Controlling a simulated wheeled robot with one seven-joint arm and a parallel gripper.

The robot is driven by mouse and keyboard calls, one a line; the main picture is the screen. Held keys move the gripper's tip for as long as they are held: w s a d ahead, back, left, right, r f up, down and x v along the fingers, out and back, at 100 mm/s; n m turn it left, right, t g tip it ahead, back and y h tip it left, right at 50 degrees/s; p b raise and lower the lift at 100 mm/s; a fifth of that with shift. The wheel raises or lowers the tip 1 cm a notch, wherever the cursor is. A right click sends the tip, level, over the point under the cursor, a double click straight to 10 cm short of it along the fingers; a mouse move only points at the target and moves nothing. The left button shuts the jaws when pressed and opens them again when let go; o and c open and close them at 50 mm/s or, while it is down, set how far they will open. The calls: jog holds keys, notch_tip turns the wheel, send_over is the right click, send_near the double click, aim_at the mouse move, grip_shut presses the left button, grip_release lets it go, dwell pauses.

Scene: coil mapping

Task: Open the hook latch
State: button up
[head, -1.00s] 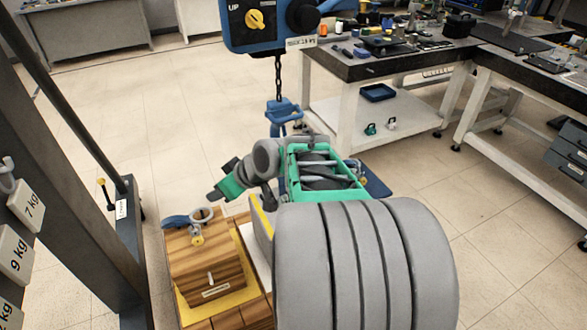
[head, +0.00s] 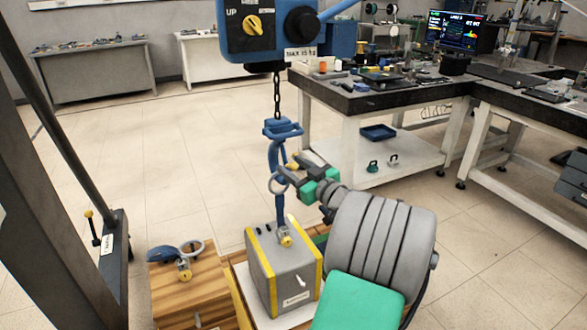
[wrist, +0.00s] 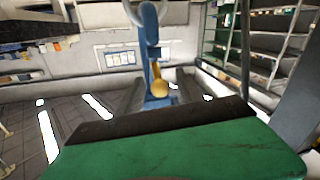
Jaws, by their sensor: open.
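The blue hook (head: 274,155) hangs on a chain under the blue hoist in the head view. In the wrist view the hook (wrist: 150,40) shows with a small brass-yellow latch (wrist: 158,84) beside it. In the head view the latch (head: 293,166) is small, close to my fingertips. My gripper (head: 287,177) is open, just right of the hook; whether it touches the latch I cannot tell. A grey ring (head: 270,186) shows at the hook's lower part. My green and dark gripper part fills the lower wrist view and hides what lies behind it.
A grey block (head: 265,272) with yellow edges stands below the hook, a blue link rising from its eye. A wooden block (head: 180,288) with a blue shackle (head: 175,252) stands to its left. The hoist body (head: 280,35) is above; a workbench (head: 350,98) is behind.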

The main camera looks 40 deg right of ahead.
jog(key=shift+c, duration=0.3)
grip_shut()
dwell(1.1)
